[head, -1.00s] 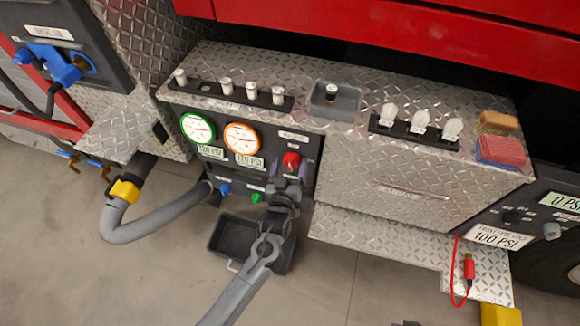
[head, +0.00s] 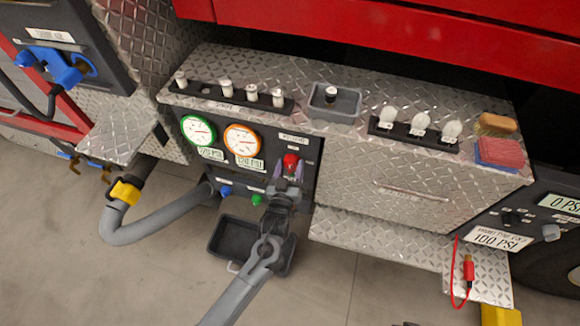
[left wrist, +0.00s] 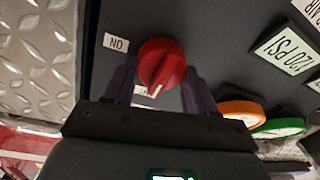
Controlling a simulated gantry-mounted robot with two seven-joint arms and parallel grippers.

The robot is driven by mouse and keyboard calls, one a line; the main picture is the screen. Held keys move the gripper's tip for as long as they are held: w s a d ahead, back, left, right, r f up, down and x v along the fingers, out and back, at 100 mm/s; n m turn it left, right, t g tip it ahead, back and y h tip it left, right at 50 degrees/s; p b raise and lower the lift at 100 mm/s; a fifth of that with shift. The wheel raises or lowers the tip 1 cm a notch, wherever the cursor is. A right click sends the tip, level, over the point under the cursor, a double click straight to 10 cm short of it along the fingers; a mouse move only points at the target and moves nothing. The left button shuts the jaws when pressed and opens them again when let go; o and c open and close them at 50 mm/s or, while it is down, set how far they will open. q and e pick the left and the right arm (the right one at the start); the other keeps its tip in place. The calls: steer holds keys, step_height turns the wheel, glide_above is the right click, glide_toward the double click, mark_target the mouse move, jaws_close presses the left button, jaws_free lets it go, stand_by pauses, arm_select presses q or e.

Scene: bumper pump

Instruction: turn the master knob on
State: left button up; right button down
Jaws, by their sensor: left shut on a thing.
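The red master knob (head: 290,163) sits on the dark panel (head: 310,150) below the diamond-plate top. In the left wrist view the knob (left wrist: 161,63) is round and red, with a raised grip and a white mark at its lower edge. A label (left wrist: 116,42) beside it reads ON upside down; another label under it is mostly hidden. My left gripper (head: 287,173) is shut on the knob, with one purple finger on each side. These fingers also show in the left wrist view (left wrist: 160,80). My right gripper is not seen.
A green gauge (head: 197,130) and an orange gauge (head: 243,139) are left of the knob. Blue (head: 225,190) and green (head: 257,199) fittings sit below them. A dark bin (head: 232,238) stands under my left arm. A grey hose (head: 155,226) curves at left.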

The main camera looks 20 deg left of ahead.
arm_select(q)
steer(key=m+p, duration=0.3)
steer(key=shift+d+r+m, duration=0.1)
steer(key=shift+r+m, duration=0.1)
steer(key=shift+m, duration=0.1)
steer(key=m+p, duration=0.1)
steer(key=m, duration=0.1)
steer(key=m+p, duration=0.2)
steer(key=shift+f+m+t+h, duration=0.15)
steer(key=shift+m+t+h, duration=0.15)
steer(key=m+p, duration=0.1)
steer(key=m, duration=0.4)
steer(key=shift+d+f+p, duration=0.15)
steer(key=shift+p, duration=0.25)
steer(key=m+h+p, duration=0.1)
steer(key=m, duration=0.3)
steer(key=shift+f+t, duration=0.15)
steer(key=shift+t, duration=0.15)
steer(key=shift+m, duration=0.6)
steer(key=shift+f+p, duration=0.1)
steer(key=shift+p, duration=0.2)
steer(key=o, duration=1.1)
steer(key=shift+c, duration=0.2)
